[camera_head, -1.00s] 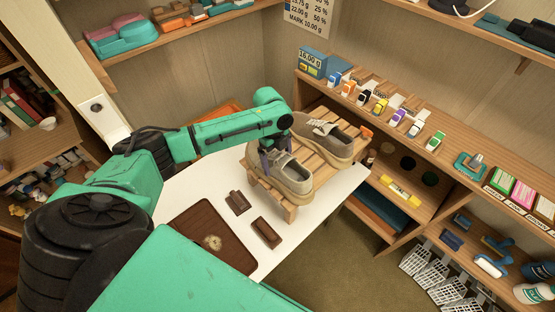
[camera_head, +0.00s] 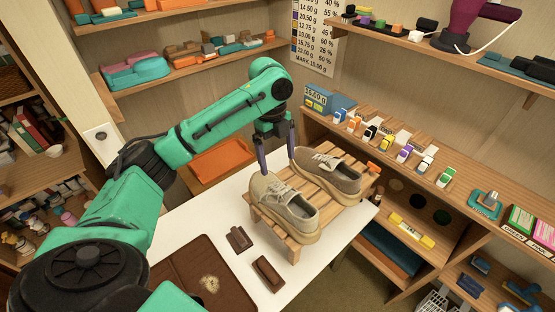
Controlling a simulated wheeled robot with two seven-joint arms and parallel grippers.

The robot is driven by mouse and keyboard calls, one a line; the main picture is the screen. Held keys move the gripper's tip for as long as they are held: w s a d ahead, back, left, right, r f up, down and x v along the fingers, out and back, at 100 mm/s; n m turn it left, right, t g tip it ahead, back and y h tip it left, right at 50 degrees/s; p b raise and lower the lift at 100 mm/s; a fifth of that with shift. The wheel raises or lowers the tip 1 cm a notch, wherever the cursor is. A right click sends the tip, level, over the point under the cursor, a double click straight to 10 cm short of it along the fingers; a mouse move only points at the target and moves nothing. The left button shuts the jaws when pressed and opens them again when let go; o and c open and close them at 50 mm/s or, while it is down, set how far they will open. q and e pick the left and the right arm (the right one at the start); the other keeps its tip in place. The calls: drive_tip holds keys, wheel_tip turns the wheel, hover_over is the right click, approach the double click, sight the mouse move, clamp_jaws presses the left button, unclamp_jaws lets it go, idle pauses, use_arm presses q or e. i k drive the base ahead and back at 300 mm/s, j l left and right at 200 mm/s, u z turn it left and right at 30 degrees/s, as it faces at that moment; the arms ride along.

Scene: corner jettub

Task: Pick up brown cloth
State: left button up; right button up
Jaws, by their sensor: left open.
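A flat dark brown mat (camera_head: 185,268) lies on the white table at the lower left. A small crumpled tan-brown patch (camera_head: 210,284), which looks like a cloth, lies on it. My left gripper (camera_head: 277,156) is open and empty, its fingers pointing down, raised above and behind a pair of beige shoes. It is well apart from the mat and patch, toward the far side of the table. My right gripper is not in view.
The near shoe (camera_head: 284,207) and far shoe (camera_head: 329,171) sit on a slatted wooden rack (camera_head: 266,220). Two dark brown blocks (camera_head: 238,238) (camera_head: 268,273) lie between rack and mat. An orange tray (camera_head: 222,160) is behind. Shelves stand left, back and right.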

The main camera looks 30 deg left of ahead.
sight(240, 242)
drive_tip(key=k, duration=1)
